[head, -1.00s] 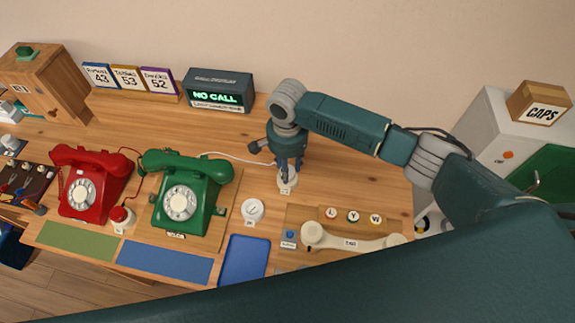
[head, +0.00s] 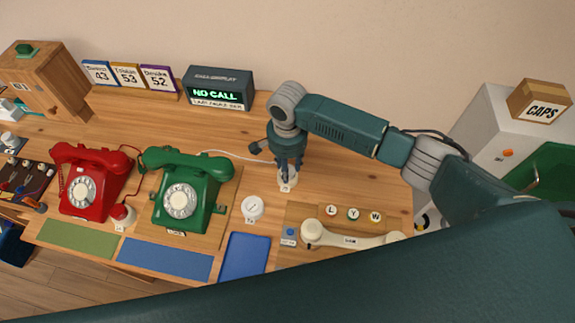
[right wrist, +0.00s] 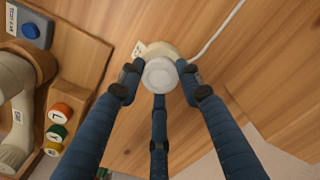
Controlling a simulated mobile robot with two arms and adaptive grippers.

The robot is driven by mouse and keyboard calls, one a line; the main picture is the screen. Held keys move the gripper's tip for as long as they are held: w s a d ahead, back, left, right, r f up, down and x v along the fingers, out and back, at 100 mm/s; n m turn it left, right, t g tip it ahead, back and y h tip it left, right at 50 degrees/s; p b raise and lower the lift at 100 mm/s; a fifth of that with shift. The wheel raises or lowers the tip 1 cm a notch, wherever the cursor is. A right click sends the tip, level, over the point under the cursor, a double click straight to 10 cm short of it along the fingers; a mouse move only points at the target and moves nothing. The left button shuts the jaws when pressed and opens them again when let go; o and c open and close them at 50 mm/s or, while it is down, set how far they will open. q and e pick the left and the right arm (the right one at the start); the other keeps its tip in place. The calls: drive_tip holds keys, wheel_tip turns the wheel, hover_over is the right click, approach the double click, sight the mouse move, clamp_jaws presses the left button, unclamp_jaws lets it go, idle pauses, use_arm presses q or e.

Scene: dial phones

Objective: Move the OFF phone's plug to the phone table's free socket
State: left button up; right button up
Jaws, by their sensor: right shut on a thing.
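My right gripper (head: 287,172) points down at the back middle of the table. Its fingers are shut on a round white plug (right wrist: 160,75), which the right wrist view shows between the fingertips. A cream socket (right wrist: 157,50) with a small label shows directly behind the plug; I cannot tell how far the plug sits in it. A white cord (head: 225,155) runs from behind the green dial phone (head: 182,195) towards the gripper. A red dial phone (head: 88,183) stands to the left. A round white fitting (head: 252,207) with a label sits right of the green phone. My left gripper is not in view.
A cream handset (head: 350,238) lies on a board at the front right, near several lettered buttons (head: 353,214). A blue tray (head: 245,257) lies at the front. A display reading NO CALL (head: 218,92) stands at the back. Bare wood lies right of the gripper.

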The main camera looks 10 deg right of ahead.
drive_tip(key=o, duration=1.1)
wheel_tip(320, 180, up, 12)
idle(0.5)
